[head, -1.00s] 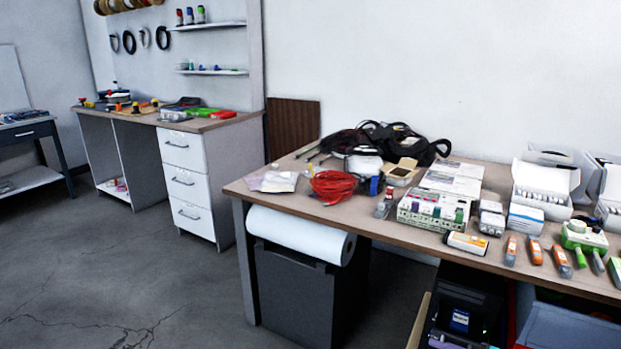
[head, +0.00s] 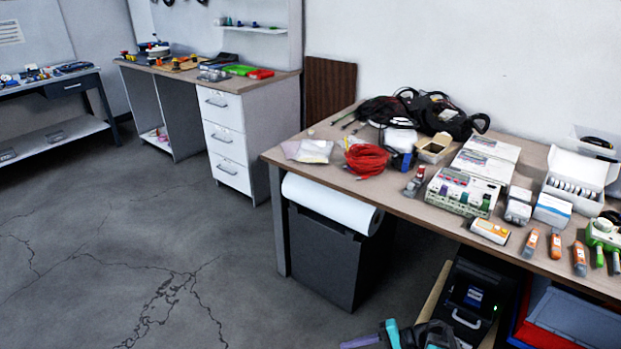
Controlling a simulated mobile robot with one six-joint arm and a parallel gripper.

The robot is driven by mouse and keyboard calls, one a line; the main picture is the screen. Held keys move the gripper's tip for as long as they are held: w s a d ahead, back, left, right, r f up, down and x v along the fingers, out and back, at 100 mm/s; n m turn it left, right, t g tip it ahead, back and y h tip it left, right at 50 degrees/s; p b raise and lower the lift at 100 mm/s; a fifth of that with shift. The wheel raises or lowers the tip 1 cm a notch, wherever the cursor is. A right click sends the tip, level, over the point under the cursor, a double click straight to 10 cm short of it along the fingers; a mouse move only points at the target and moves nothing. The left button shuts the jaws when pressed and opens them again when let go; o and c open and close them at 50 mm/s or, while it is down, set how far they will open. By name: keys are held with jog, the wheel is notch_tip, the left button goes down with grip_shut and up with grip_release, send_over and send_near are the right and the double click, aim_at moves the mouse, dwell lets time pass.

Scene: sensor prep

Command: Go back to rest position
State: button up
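My gripper cannot be made out in the head view, so what it holds and how it stands are hidden. The wooden-topped workbench (head: 330,135) stands on the right with its electronics and boxes on top. A dark object with purple and teal parts (head: 400,337) is cut off at the bottom edge; I cannot tell what it is.
A red cable coil (head: 367,160), a black bag (head: 440,115) and a white open box (head: 578,178) lie on the workbench. A dark bin (head: 325,260) with a white roll (head: 330,203) stands below. A drawer cabinet (head: 228,145) is behind. The cracked floor (head: 110,250) is clear at left.

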jog(key=s+a+f+n+g+h+p, duration=0.1)
jog(key=s+a+n+g+h+p, duration=0.2)
jog(key=s, duration=0.5)
jog(key=s+a+f+n+g+h+p, duration=0.1)
jog(key=s+a+f+g+h+p, duration=0.2)
jog(key=s, duration=0.4)
jog(key=s+d+f+n+h+p, duration=0.2)
jog(key=s+d+f+h, duration=0.1)
jog(key=d+h, duration=0.4)
jog(key=s+d, duration=0.1)
jog(key=d, duration=0.2)
jog(key=shift+n, duration=0.3)
